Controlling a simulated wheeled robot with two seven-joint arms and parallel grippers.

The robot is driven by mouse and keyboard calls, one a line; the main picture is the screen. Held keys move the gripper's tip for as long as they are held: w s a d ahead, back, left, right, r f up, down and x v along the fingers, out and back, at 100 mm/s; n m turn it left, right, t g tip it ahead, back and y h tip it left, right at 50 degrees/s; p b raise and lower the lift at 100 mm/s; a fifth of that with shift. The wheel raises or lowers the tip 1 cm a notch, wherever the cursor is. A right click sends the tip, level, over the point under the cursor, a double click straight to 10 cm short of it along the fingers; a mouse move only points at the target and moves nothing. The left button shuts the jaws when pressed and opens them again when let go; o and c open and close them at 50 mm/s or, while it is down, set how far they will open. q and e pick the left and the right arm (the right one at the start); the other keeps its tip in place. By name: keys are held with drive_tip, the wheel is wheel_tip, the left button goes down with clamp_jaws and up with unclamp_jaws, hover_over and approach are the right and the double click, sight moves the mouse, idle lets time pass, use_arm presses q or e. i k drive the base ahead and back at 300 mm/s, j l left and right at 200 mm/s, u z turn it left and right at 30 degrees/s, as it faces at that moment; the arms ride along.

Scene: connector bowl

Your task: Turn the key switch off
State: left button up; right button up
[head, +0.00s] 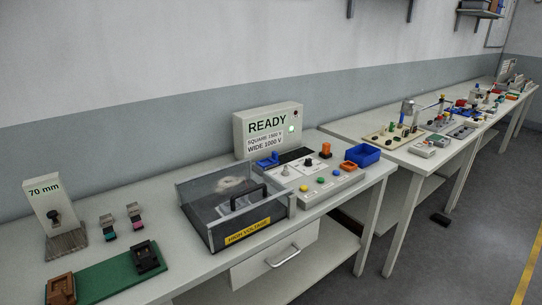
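A grey control panel (338,186) stands on the near bench, right of the high-voltage box. It carries several coloured buttons, a black knob (308,162), a small pale fitting (285,171) and an upright orange part (326,150). I cannot tell which of these is the key switch, or how it is turned. Neither of my grippers is in view.
A clear-walled box (195,226) labelled "HIGH VOLTAGE" stands left of the panel. A blue bin (362,155) is at the panel's far right. A green board (112,272) and a "70 mm" stand (46,205) are at left. A second bench (345,128) holds many parts.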

sight(285, 172)
drive_tip(key=i+l+u, duration=0.3)
drive_tip(key=i+l, duration=0.15)
drive_tip(key=i+l+u, duration=0.1)
drive_tip(key=l, duration=0.3)
drive_tip(key=i+l+u, duration=0.15)
drive_tip(key=i+l, duration=0.15)
drive_tip(key=i+l+u, duration=0.15)
drive_tip(key=l, duration=0.2)
drive_tip(key=i+l+u, duration=0.15)
drive_tip(key=l, duration=0.2)
drive_tip(key=i+l+u, duration=0.15)
drive_tip(key=l, duration=0.25)
